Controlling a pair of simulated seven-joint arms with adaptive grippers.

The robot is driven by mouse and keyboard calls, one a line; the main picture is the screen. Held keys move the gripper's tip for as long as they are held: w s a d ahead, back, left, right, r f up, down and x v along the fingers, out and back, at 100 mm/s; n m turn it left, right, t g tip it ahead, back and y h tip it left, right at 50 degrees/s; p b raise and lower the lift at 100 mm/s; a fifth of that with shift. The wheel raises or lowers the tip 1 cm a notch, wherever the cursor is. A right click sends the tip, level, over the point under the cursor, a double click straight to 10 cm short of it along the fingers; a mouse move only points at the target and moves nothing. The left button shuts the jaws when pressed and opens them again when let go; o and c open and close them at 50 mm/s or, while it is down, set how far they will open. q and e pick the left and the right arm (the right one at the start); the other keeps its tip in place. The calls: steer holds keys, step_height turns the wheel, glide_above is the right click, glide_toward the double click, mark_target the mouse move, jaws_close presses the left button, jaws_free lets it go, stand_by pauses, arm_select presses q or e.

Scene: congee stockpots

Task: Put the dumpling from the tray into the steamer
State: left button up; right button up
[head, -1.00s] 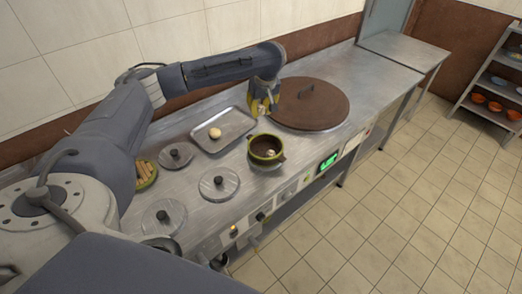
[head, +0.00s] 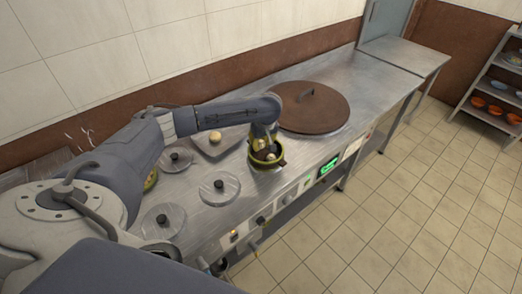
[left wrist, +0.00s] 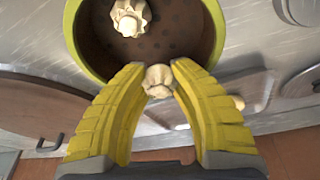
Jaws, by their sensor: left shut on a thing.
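The green-rimmed steamer (head: 281,164) stands on the steel counter, and its dark perforated floor (left wrist: 170,35) shows in the left wrist view. One pale dumpling (left wrist: 130,17) sits inside it. My left gripper (head: 264,143) is at the steamer; its yellow fingertips (left wrist: 159,75) are shut on another pale dumpling (left wrist: 158,82), which shows at the steamer's near rim in the wrist view. I cannot tell its exact height. A further dumpling (head: 214,137) lies on the metal tray (head: 225,147), partly hidden by my left arm. My right gripper is out of view.
A big brown lid (head: 312,107) covers a pot right behind the steamer. Round metal lids with black knobs (head: 219,187) lie left of the steamer. Control switches and a green display (head: 328,167) line the counter's front. The counter's far right is clear.

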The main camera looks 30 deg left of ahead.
mark_target(261, 153)
arm_select(q)
steer(key=shift+f, duration=1.9)
jaws_close()
steer(key=shift+f, duration=0.1)
steer(key=o, duration=0.6)
jaws_free()
steer(key=v, duration=1.2)
steer(key=shift+w, duration=0.1)
